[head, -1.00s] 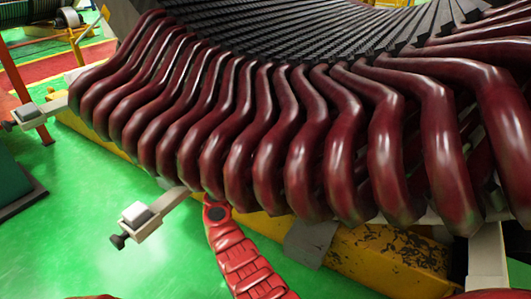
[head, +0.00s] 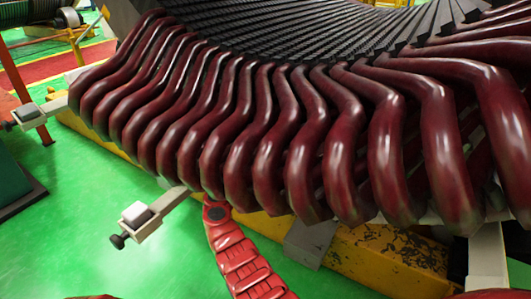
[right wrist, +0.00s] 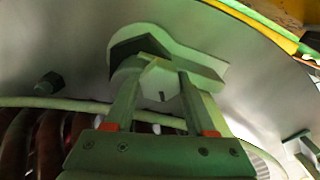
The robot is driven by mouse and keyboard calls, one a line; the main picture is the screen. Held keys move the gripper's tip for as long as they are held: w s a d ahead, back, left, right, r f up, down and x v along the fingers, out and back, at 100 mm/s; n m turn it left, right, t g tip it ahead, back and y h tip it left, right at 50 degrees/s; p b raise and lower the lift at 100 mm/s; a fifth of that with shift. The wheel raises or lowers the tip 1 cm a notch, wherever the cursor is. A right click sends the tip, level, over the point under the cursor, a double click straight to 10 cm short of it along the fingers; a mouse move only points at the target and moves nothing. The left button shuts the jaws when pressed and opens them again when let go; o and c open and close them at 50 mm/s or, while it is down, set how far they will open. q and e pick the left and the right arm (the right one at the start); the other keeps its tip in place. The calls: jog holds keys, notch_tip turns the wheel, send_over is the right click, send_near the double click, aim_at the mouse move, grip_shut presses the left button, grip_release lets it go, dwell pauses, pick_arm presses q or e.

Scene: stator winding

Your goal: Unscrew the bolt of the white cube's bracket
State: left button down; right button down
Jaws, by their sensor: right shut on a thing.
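In the head view the white cube (head: 136,212) sits on a pale bracket (head: 172,205) that sticks out from below the red coils. A dark bolt (head: 118,241) stands at the bracket's outer end, with no gripper on it. A dark angular part (right wrist: 138,48) lies just beyond the fingertips, against a rounded pale piece. I cannot tell which bracket this is. My left gripper is not in view, and the head view does not show my right gripper.
Red coils (head: 270,150) of the stator fill the upper head view above a yellow base (head: 385,258). More pale brackets stand at the far left (head: 28,113) and lower right (head: 487,255). The green floor (head: 75,230) around the cube's bracket is clear.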

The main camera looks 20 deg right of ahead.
jog(key=shift+n, duration=0.5)
jog(key=shift+c, duration=1.1)
grip_release()
jog(key=shift+a, duration=0.1)
pick_arm(q)
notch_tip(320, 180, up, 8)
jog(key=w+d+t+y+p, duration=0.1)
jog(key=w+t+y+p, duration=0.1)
jog(key=p, duration=0.5)
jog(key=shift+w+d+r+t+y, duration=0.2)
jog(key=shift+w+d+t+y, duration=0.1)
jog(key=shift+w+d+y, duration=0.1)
pick_arm(e)
jog(key=v, duration=1.7)
jog(key=shift+s, duration=0.2)
